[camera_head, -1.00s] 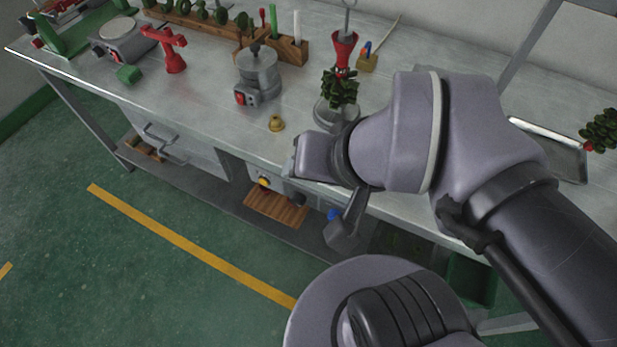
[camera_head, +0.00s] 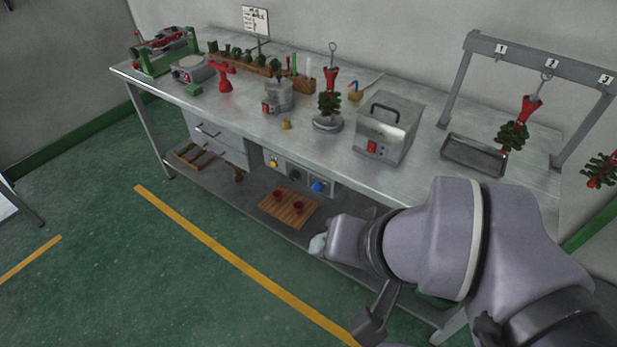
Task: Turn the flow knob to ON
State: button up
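A control panel (camera_head: 296,175) is set under the front edge of the steel bench. It carries a yellow knob (camera_head: 274,162) at its left, a dark round dial (camera_head: 294,174) in the middle and a blue knob (camera_head: 319,187) at its right. I see no readable labels, so I cannot tell which is the flow knob or where it points. My arm (camera_head: 430,245) reaches in from the lower right, its wrist below and right of the panel, apart from the knobs. A dark part (camera_head: 372,322) hangs below the wrist. The gripper's fingers cannot be made out.
A wooden board (camera_head: 289,210) with two red cups lies on the lower shelf below the panel. Drawers (camera_head: 218,143) are left of the panel. A metal box with a red switch (camera_head: 388,128) and a wax tree stand (camera_head: 328,123) are on the bench. The floor in front is clear.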

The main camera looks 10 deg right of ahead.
aim_at(317, 186)
jog(key=i+l+z, duration=0.15)
jog(key=i+z, duration=0.6)
jog(key=i, duration=0.05)
